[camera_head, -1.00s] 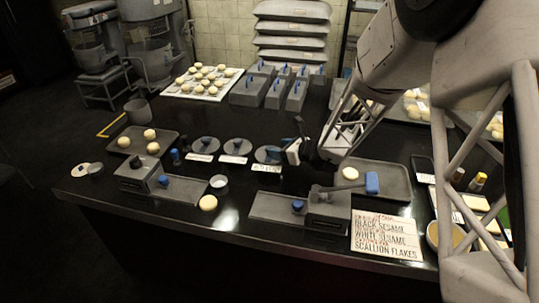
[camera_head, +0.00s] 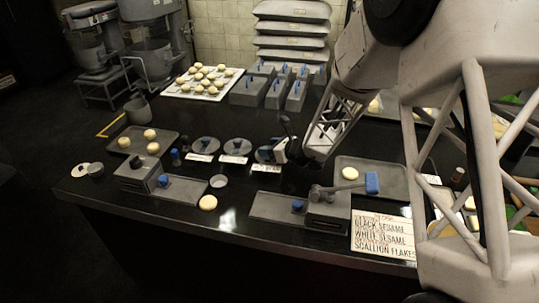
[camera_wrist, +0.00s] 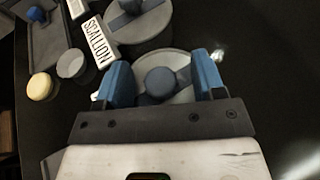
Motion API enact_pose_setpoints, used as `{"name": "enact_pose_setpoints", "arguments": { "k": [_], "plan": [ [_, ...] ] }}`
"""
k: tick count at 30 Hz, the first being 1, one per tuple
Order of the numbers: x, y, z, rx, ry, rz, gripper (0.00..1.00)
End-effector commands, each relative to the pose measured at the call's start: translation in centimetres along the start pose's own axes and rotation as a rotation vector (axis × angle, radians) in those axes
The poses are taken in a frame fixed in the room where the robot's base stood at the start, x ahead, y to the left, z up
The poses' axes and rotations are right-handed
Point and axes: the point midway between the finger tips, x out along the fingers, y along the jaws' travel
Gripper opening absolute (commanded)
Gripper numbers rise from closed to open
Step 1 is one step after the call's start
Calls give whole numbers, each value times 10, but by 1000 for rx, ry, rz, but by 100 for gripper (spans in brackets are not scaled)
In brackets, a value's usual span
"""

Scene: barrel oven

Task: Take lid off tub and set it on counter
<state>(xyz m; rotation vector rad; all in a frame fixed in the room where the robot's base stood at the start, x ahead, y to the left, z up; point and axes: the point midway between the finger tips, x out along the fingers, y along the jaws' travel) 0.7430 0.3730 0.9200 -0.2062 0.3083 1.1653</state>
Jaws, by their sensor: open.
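Several round grey tubs with grey lids and blue knobs stand in a row on the black counter (camera_head: 110,185). My gripper (camera_head: 277,152) is at the rightmost tub (camera_head: 262,155). In the wrist view, my gripper (camera_wrist: 162,80) is open, its two blue fingers on either side of a round blue knob (camera_wrist: 158,82) on a grey lid (camera_wrist: 172,62). I cannot tell whether the fingers touch the knob. The tub under this lid is mostly hidden. Another lidded tub (camera_wrist: 140,40) stands up and left of it, by a white SCALLION label (camera_wrist: 97,40).
A small grey cup (camera_wrist: 72,64) and a pale dough ball (camera_wrist: 41,86) lie to the left. In the head view, a press (camera_head: 328,210), a tray (camera_head: 385,172) and a sign (camera_head: 383,235) stand right of the tubs. Grey boxes (camera_head: 250,92) stand behind.

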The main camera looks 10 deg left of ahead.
Motion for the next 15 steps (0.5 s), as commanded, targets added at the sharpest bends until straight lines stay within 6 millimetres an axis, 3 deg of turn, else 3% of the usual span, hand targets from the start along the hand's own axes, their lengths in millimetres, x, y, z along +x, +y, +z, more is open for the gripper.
{"name": "enact_pose_setpoints", "arguments": {
  "k": [5,15],
  "plan": [
    [0,0,0,0,0,0,63],
    [0,0,0,0,0,0,12]
  ]
}}
